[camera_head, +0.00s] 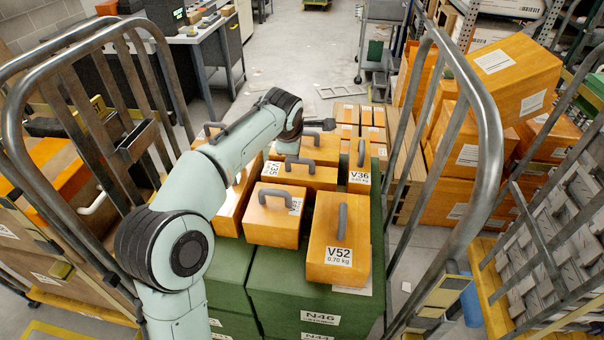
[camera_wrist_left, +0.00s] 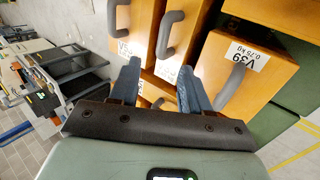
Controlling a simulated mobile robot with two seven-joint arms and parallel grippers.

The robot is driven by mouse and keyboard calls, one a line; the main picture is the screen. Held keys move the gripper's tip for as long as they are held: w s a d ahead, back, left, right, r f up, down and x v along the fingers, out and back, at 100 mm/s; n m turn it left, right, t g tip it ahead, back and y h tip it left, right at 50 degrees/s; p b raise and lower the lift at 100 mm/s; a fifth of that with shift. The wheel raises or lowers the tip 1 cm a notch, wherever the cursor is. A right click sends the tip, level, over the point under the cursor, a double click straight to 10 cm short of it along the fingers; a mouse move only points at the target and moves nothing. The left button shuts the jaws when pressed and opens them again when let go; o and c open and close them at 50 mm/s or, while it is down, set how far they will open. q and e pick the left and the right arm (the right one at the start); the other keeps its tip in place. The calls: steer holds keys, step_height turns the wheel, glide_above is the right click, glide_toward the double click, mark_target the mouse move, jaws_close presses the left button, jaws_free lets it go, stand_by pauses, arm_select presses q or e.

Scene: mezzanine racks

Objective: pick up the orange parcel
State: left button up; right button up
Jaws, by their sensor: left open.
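Several orange parcels with grey handles sit on green crates inside a metal cage. In the head view the V52 parcel (camera_head: 323,232) is at the front right, a smaller parcel (camera_head: 270,228) is left of it, and the V36 parcel (camera_head: 360,183) and another parcel (camera_head: 313,176) lie behind. My left arm reaches over the parcels from the left; its gripper (camera_head: 322,124) is at their far end, partly hidden by the wrist. In the left wrist view my left gripper (camera_wrist_left: 159,84) is open, with parcels beyond its fingers and the V39 parcel (camera_wrist_left: 259,72) to the right. My right gripper is out of view.
Curved cage rails (camera_head: 478,110) rise on both sides of the parcels. Green crates (camera_head: 285,280) lie underneath. More orange boxes (camera_head: 497,82) are stacked at right. A desk (camera_head: 198,32) stands back left, with open floor (camera_head: 305,60) beyond the cage.

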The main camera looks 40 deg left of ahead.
mark_target(301, 159)
arm_select(q)
steer(key=x, duration=0.7)
steer(key=shift+f+p, duration=0.3)
steer(key=shift+p, duration=0.05)
steer(key=shift+d+p+x, duration=0.15)
steer(key=shift+p+x, duration=0.1)
steer(key=shift+x, duration=1.1)
steer(key=shift+d+p+x, duration=0.15)
steer(key=shift+p+x, duration=0.1)
steer(key=shift+x, duration=1.1)
steer(key=shift+c, duration=1.2)
jaws_close()
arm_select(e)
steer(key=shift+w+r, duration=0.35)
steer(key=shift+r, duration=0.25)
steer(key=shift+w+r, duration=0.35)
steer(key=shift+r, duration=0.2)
